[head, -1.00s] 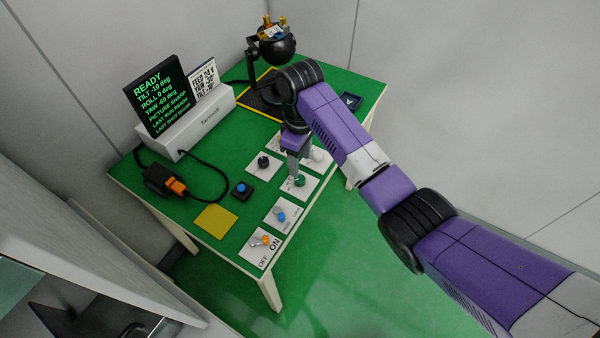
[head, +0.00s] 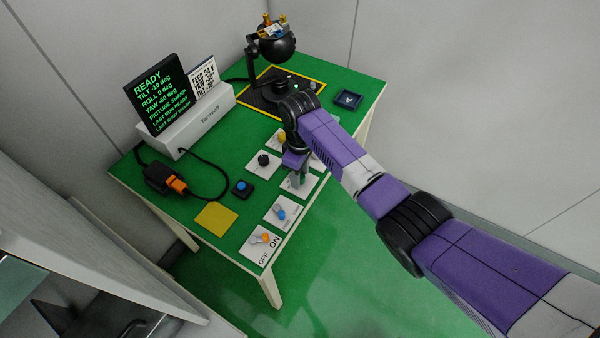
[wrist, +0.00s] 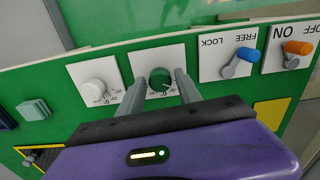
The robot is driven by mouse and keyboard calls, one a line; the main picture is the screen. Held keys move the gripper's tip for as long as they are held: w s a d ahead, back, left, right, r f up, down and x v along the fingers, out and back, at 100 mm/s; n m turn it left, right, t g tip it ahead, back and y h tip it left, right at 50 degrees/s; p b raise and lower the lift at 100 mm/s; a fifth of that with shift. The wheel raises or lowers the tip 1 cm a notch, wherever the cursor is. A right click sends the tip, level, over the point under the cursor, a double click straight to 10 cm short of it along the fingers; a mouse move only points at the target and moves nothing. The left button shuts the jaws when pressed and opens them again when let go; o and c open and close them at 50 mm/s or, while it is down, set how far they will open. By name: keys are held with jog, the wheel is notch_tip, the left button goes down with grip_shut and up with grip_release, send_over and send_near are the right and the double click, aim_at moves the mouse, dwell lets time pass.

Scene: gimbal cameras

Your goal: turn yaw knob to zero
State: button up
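A round green knob (wrist: 160,79) sits on a white square plate in the wrist view. My gripper (wrist: 159,80) is open, one finger on each side of the knob, with a small gap on both sides. Which knob is the yaw one I cannot read from the plates. In the head view my gripper (head: 300,178) points down over the panel and hides the green knob. The black screen (head: 160,97) reads READY, TILT -10 deg, ROLL 0 deg, YAW -60 deg.
A white knob (wrist: 94,90) is beside the green one. A blue FREE/LOCK switch (wrist: 238,63) and an orange ON/OFF switch (wrist: 297,52) are on the other side. A black knob (head: 264,159) and blue button (head: 241,188) are nearby. The gimbal (head: 276,45) stands at the back.

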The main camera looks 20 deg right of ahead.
grip_shut()
